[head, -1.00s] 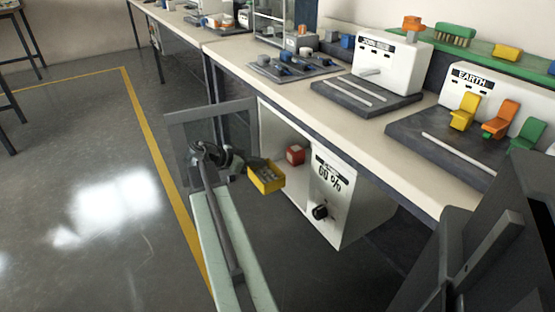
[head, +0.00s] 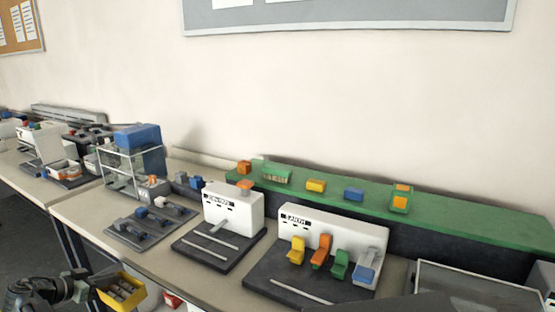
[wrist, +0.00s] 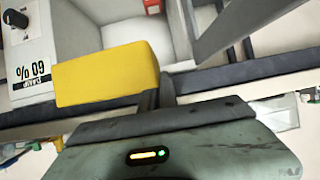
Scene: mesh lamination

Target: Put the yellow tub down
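The yellow tub (head: 124,296) is at the lower left of the head view, with several small greyish pieces in it. My gripper (head: 97,287) is shut on the tub's side and holds it in front of the bench edge, clear of any surface that I can see. In the wrist view the tub (wrist: 105,73) shows as a plain yellow wall beside my gripper (wrist: 150,98). The fingertips are partly hidden by the tub.
A white cabinet (wrist: 28,62) marked 60 % is close by, with a red block (wrist: 152,6) in it. The bench holds a grey tray of dark parts (head: 148,228), a white unit on a dark base (head: 233,210), and the EARTH unit (head: 318,228). A green shelf (head: 470,222) runs behind.

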